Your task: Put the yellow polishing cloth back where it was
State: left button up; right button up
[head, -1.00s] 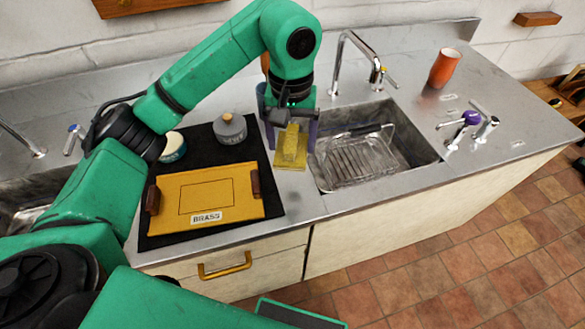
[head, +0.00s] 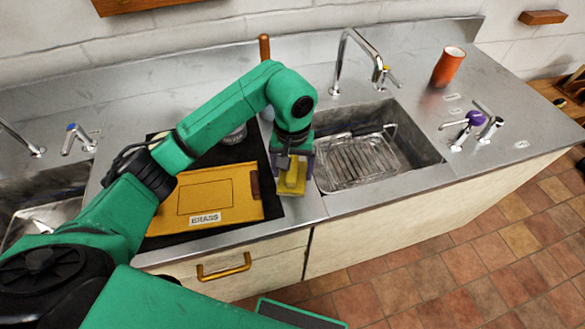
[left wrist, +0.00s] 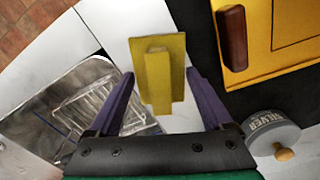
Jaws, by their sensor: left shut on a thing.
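The yellow polishing cloth (head: 291,187) is a flat square with a raised ridge in its middle. In the left wrist view the cloth (left wrist: 158,72) shows between and beyond the purple fingers (left wrist: 160,88). I cannot tell whether its underside touches the counter. My right gripper is not in view.
A yellow tray (head: 244,207) with brown handles, marked BRASS, lies on the black mat (head: 272,208) to the left. A grey SILVER pot (left wrist: 272,132) stands on the mat. The right sink (head: 425,150) holds a wire rack (head: 358,162). An orange cup (head: 447,68) stands far right.

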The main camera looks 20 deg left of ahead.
aim_at(293, 168)
pick_arm(q)
jog(key=o, duration=1.3)
jog(key=shift+r, duration=0.1)
jog(key=shift+r+p, duration=0.3)
jog(key=shift+p, duration=0.3)
jog(key=shift+r, duration=0.35)
notch_tip(293, 168, up, 4)
jog(key=shift+r+b, duration=0.1)
jog(key=shift+b, duration=0.85)
notch_tip(293, 168, up, 7)
jog(key=shift+r+p, duration=0.1)
jog(key=shift+p, duration=0.25)
